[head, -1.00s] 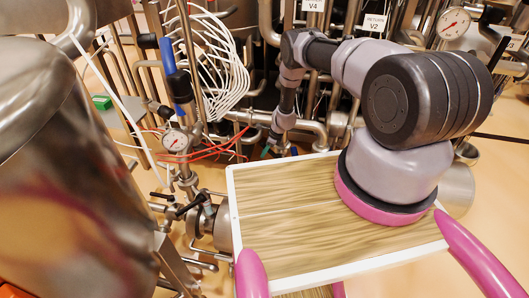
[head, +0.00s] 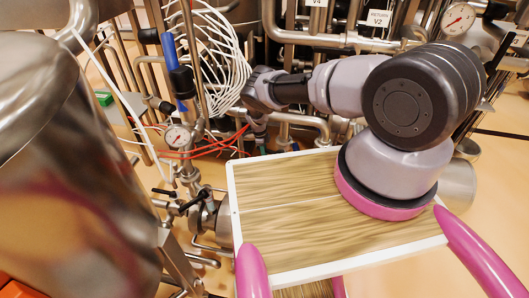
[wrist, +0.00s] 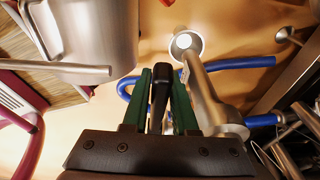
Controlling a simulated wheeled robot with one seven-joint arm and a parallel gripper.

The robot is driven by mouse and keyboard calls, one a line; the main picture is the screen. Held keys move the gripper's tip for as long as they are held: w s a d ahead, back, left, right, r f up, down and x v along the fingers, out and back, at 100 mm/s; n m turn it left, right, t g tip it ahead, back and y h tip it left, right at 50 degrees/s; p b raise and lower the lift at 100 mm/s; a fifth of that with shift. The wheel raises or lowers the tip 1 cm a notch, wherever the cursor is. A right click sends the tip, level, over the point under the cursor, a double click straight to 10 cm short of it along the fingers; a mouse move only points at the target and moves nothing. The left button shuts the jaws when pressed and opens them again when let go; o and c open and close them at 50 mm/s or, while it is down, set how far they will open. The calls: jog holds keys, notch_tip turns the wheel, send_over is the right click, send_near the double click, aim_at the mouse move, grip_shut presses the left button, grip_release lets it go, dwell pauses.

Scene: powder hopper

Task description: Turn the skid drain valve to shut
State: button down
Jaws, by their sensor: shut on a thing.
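In the wrist view my gripper (wrist: 161,78) has its green fingers on both sides of a dark lever handle (wrist: 159,98), shut on it. The handle points away from the palm, toward a metal pipe with a round open end. I see no label on this valve, and its body is mostly hidden behind the fingers. In the head view my gripper (head: 260,142) is small, low among the pipes behind the wooden-topped tray. The handle cannot be made out there.
A wood-grain tray with a white rim (head: 233,215) lies in front of the pipework. A large steel vessel (head: 75,170) stands at left. A pressure gauge (head: 179,137) and black valve levers (head: 192,203) are left of the tray. A blue hose (wrist: 240,62) runs near the gripper.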

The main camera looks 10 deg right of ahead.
jog(key=shift+f+h, duration=0.4)
jog(key=shift+g, duration=0.3)
jog(key=c, duration=0.7)
grip_release()
jog(key=shift+f, duration=0.1)
jog(key=v, duration=1)
jog(key=shift+a+r, duration=0.15)
jog(key=shift+r, duration=0.25)
